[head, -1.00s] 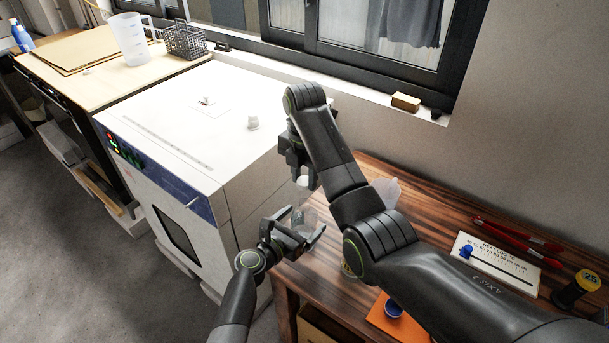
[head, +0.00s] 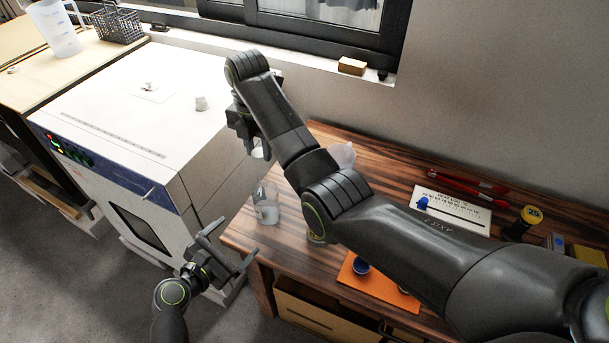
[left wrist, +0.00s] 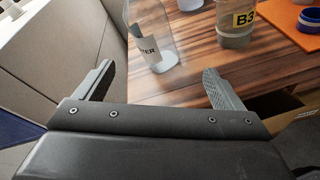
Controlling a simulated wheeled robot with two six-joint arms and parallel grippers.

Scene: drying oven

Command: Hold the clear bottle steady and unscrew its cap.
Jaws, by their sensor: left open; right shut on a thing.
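The clear bottle (head: 266,208) stands upright near the front left corner of the wooden table. It also shows in the left wrist view (left wrist: 152,38), with part of a printed label and its top cut off. My right gripper (head: 256,140) is above the bottle, shut on the white cap (head: 260,153), which shows just below the fingers. The cap looks raised clear of the bottle's body; the clear neck is hard to make out. My left gripper (head: 236,241) is open and empty, in front of the bottle and apart from it. Its fingers also show in the left wrist view (left wrist: 160,70).
The white oven (head: 130,110) stands close on the left, with a small white piece (head: 201,103) on top. A container labelled B3 (left wrist: 237,22) stands beside the bottle. An orange mat (head: 375,285) lies farther right. My right arm crosses over the table.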

